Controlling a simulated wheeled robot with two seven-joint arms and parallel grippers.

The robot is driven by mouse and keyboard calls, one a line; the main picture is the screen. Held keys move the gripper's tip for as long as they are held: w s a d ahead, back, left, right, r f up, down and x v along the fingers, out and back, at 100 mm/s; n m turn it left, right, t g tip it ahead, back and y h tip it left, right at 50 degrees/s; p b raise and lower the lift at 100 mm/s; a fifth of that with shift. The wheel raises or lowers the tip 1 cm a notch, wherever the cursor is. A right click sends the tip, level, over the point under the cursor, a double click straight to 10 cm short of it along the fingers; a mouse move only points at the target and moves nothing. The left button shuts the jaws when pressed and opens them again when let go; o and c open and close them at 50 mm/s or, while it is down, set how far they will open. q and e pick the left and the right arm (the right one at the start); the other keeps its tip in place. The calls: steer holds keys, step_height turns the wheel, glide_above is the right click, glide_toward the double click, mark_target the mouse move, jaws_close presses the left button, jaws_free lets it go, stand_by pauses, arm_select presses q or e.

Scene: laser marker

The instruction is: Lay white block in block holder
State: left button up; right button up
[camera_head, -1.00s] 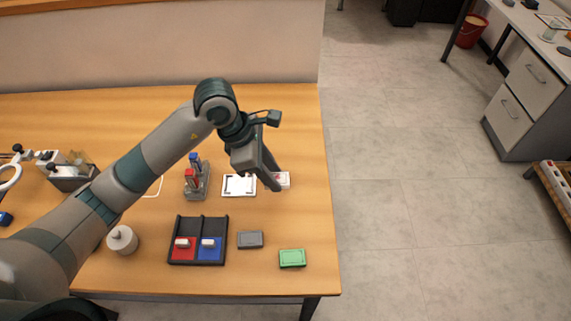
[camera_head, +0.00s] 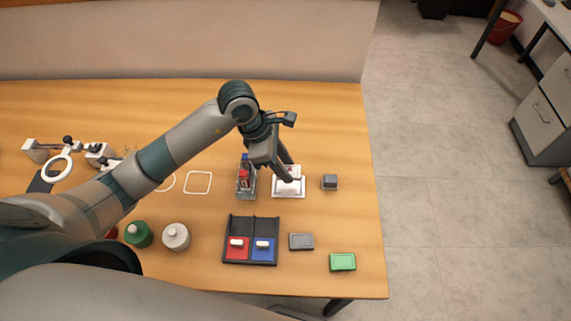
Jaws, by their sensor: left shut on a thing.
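My left gripper (camera_head: 289,177) is shut on the white block (camera_head: 297,172), which has a small red mark on top and is partly hidden by the fingers. The block is over the block holder (camera_head: 288,195), a white plate with dark edge marks on the table. I cannot tell whether the block touches the plate or hangs just above it. My right gripper is not in view.
A small grey stand (camera_head: 329,182) is right of the holder, its top bare. In front are a black tray (camera_head: 251,221), a grey box (camera_head: 301,242) and a green box (camera_head: 342,262).

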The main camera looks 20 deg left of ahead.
arm_select(q)
steer(key=shift+f, duration=0.2)
steer(key=shift+f+b, duration=0.8)
steer(key=shift+f, duration=0.8)
steer(key=shift+f+b, duration=0.75)
steer(key=shift+b, duration=0.05)
steer(key=shift+f+b, duration=0.35)
steer(key=shift+b, duration=0.75)
stand_by(0.7)
stand_by(0.4)
steer(key=o, duration=1.1)
steer(key=shift+a, duration=0.1)
